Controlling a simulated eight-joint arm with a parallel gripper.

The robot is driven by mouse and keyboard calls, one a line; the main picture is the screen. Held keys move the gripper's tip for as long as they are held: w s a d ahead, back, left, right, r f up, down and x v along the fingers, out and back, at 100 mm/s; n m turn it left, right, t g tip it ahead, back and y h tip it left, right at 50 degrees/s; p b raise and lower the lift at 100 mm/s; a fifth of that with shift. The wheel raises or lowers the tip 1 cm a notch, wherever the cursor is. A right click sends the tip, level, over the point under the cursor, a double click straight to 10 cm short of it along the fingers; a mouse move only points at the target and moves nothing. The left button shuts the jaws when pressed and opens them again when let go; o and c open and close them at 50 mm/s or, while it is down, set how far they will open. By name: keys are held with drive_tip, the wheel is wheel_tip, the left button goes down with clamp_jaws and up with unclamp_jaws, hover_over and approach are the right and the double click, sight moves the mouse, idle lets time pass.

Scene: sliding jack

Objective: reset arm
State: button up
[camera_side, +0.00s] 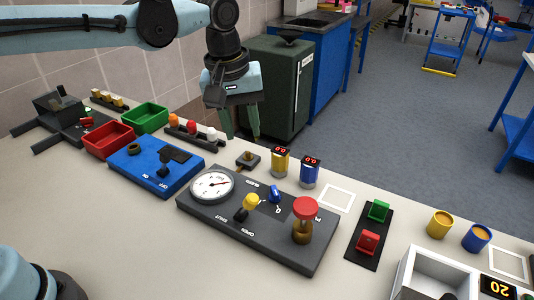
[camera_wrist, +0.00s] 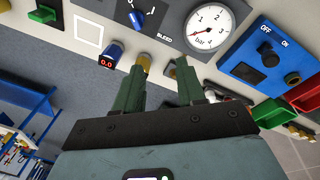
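My gripper (camera_side: 242,137) hangs above the far edge of the bench, behind the gauge panel. Its two green fingers are apart with nothing between them; they also show apart in the wrist view (camera_wrist: 160,65). In the side view the fingers point down over the region behind a small dark block with a knob (camera_side: 248,160). Whether they touch anything below cannot be told, but they look clear of the bench. A dark device with two rails (camera_side: 62,112) sits at the far left of the bench.
The gauge panel (camera_side: 225,215), blue switch box (camera_side: 137,178), red bin (camera_side: 108,140) and green bin (camera_side: 146,118) stand on the bench. Yellow (camera_side: 280,162) and blue (camera_side: 309,172) display cylinders are right of my gripper. A green cabinet (camera_side: 272,85) stands behind.

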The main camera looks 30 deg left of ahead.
drive_tip(key=s+a+f+m+t, duration=0.2)
drive_tip(key=s+a+m, duration=0.1)
drive_tip(key=s+a, duration=0.3)
drive_tip(key=s+a+f+m+t, duration=0.2)
drive_tip(key=s+a+m+t, duration=0.1)
drive_tip(key=s+a, duration=0.3)
drive_tip(key=shift+s+a+f+m+y, duration=0.2)
drive_tip(key=shift+a+f+m+y, duration=0.25)
drive_tip(key=shift+a, duration=0.6)
drive_tip(key=shift+r, duration=0.15)
